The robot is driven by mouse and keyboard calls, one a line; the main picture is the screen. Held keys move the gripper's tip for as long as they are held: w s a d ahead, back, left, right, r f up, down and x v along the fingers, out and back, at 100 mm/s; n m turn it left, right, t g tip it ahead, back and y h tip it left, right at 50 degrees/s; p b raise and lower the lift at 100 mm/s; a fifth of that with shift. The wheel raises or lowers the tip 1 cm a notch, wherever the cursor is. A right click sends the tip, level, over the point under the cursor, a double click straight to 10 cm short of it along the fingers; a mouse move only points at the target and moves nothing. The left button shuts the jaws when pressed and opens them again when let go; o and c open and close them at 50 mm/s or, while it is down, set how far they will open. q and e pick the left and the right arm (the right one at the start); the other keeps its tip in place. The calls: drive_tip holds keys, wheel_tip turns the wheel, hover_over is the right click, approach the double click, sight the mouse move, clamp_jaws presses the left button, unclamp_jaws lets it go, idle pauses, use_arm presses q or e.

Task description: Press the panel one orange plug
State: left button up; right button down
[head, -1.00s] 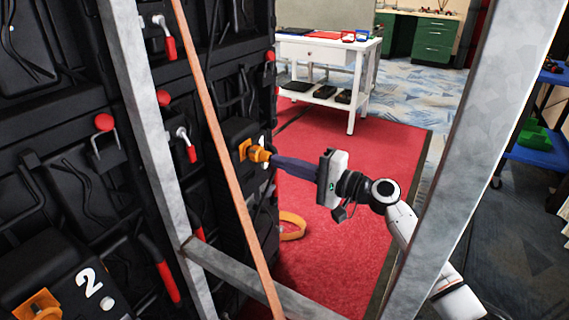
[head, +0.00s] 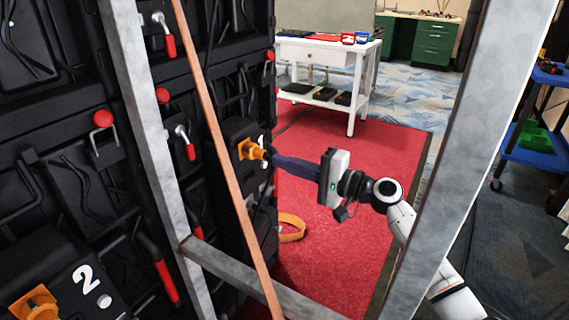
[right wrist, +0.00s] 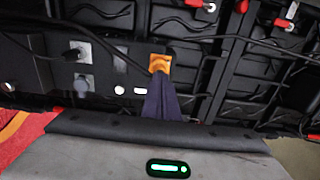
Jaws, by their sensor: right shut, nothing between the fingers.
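An orange plug (head: 250,149) sits on the black panel at the middle of the head view, beside white marks. In the right wrist view the orange plug (right wrist: 160,62) is straight ahead of the fingers. My right gripper (head: 270,154) has its dark fingers shut with nothing between them, and their tips are at the plug's outer end. The fingers also show in the right wrist view (right wrist: 160,92), where their tips overlap the plug's lower edge. I cannot tell whether they touch it. The left gripper is not in view.
A second orange plug (head: 38,301) is on the panel marked 2 at lower left. A grey metal frame (head: 150,150) and a slanting copper-coloured bar (head: 220,150) stand before the wall. An orange band (head: 292,228) lies on the red mat (head: 330,260). A white table (head: 330,55) stands behind.

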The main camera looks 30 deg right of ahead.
drive_tip(key=v, duration=1.2)
drive_tip(key=shift+w+f, duration=0.1)
